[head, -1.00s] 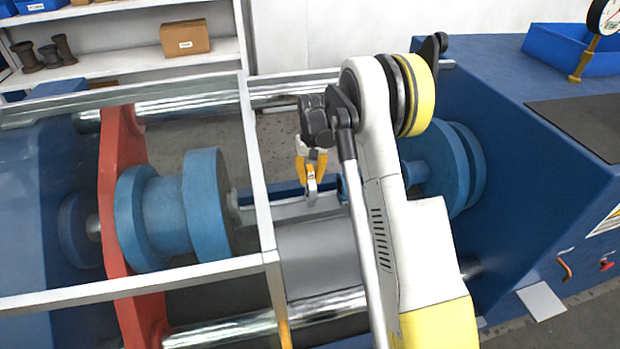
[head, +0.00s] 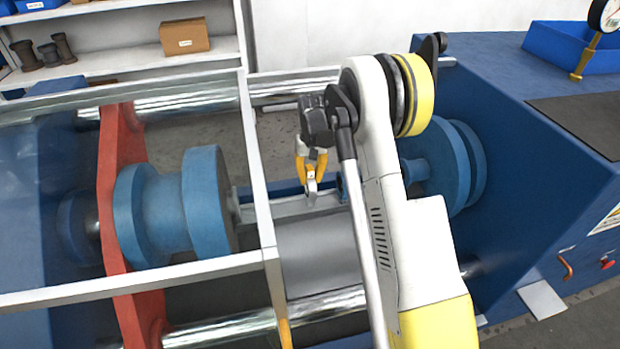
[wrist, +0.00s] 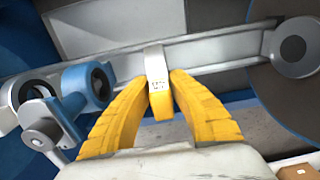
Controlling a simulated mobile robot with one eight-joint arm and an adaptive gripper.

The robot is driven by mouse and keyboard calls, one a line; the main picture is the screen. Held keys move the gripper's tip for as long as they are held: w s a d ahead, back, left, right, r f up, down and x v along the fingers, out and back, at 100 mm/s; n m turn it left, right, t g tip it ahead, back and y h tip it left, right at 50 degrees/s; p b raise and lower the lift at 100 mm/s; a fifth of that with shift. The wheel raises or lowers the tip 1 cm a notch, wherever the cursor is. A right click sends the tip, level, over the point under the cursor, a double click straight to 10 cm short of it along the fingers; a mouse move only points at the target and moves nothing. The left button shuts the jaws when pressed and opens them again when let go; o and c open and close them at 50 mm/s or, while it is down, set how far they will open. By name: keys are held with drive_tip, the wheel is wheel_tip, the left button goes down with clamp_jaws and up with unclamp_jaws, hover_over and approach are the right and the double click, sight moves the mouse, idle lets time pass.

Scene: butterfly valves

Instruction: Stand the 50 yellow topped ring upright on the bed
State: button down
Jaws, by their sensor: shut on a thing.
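My gripper (head: 312,180) is shut on the ring, holding it between its two yellow fingers, which also show in the wrist view (wrist: 163,88). The ring (wrist: 155,62) is pale grey with a yellow part bearing a small dark mark, too small to read. In the wrist view it appears as a narrow band, nearly edge-on. In the head view the ring (head: 311,188) hangs below the fingertips, partly hidden by them. The bed, a long grey bar (wrist: 215,55), runs behind the ring. I cannot tell whether the ring touches it.
A blue and grey fitting (wrist: 85,88) stands on the bed left of the ring in the wrist view. A large round flange (wrist: 290,90) is at the right. A blue flanged spool (head: 170,215) and a white frame bar (head: 258,170) lie left of my gripper.

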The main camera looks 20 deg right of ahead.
drive_tip(key=shift+f+b, duration=0.6)
drive_tip(key=shift+f, duration=0.25)
idle(1.8)
drive_tip(key=c, duration=1.8)
unclamp_jaws()
drive_tip(key=shift+o, duration=0.8)
drive_tip(key=o, duration=0.6)
drive_tip(key=shift+r, duration=0.1)
drive_tip(key=r, duration=1.1)
drive_tip(key=shift+d+r, duration=0.2)
drive_tip(key=shift+r, duration=0.2)
